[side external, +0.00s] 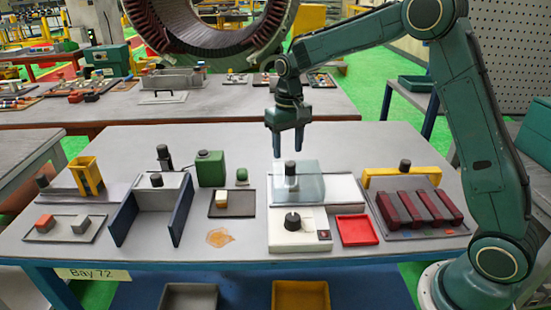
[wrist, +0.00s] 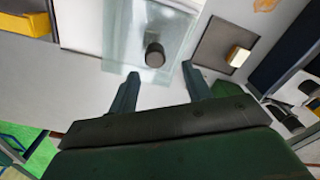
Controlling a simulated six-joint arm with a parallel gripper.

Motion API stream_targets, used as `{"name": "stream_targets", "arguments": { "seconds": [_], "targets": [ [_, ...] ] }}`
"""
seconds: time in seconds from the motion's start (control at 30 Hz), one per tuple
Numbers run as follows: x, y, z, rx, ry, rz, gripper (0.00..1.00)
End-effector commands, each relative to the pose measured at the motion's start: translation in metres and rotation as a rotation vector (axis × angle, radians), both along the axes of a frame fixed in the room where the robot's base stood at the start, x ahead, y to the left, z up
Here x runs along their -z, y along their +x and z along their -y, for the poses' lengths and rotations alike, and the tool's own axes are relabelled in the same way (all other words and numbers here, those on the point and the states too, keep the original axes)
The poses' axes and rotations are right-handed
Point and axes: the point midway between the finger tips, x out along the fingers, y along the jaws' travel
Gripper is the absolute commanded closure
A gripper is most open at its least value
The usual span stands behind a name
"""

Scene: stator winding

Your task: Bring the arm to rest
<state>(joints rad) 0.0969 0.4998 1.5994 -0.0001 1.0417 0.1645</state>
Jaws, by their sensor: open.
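My gripper (side external: 288,147) is open and empty. It points down and hangs in the air above the back of the grey table (side external: 330,145). In the side view it is behind and above a clear cover (side external: 312,176) with a dark knob (side external: 290,168). In the wrist view, the two fingertips of my gripper (wrist: 160,72) are apart with nothing between them. The dark knob (wrist: 154,55) shows beyond them. I cannot tell the exact height above the cover.
A white box with a black dial (side external: 292,220), a red tray (side external: 357,230) and several dark red bars (side external: 418,207) stand at the right. A green canister (side external: 210,168) and a blue-walled fixture (side external: 125,212) stand at the left. A large ring (side external: 205,30) is behind.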

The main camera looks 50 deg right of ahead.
Motion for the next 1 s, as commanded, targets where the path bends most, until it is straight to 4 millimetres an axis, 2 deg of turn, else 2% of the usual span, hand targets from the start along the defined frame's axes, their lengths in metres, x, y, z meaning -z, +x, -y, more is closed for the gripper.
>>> {"name": "stream_targets", "arguments": {
  "seconds": [0.17,0.37,0.7,1.0],
  "targets": [
    [-0.011,-0.007,-0.002,-0.008,-0.001,0.016,0.51],
    [-0.038,-0.029,-0.008,-0.031,-0.006,0.058,0.51],
    [-0.090,-0.090,-0.021,-0.083,-0.017,0.158,0.51],
    [-0.118,-0.150,-0.031,-0.131,-0.028,0.247,0.51]
  ]
}}
